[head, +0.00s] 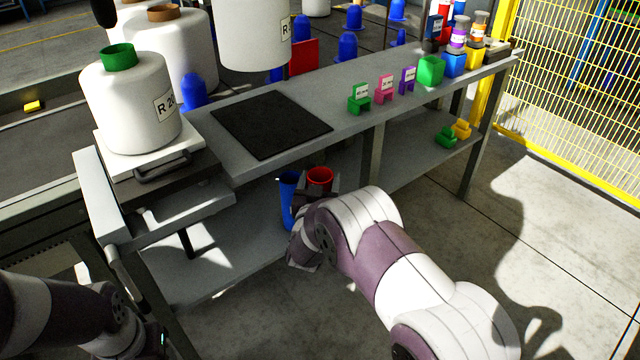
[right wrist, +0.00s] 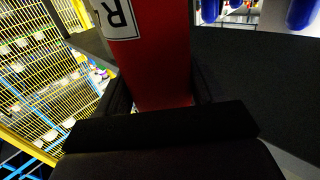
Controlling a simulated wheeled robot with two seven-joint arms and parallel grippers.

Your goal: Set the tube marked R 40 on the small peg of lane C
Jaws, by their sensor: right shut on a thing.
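My right gripper (head: 318,190) is shut on a red tube (head: 320,175), low in front of the bench. In the right wrist view the red tube (right wrist: 155,60) stands between the two dark fingers. Several blue pegs (head: 347,46) stand behind the bench, away from the gripper. I cannot read any lane letter, so I cannot tell which peg belongs to lane C. Of my left arm only links show at the lower left; its gripper is not in view.
A blue tube (head: 288,195) is beside the red one. A white bobbin (head: 252,35) hangs over the back. A yellow fence (head: 570,90) stands right.

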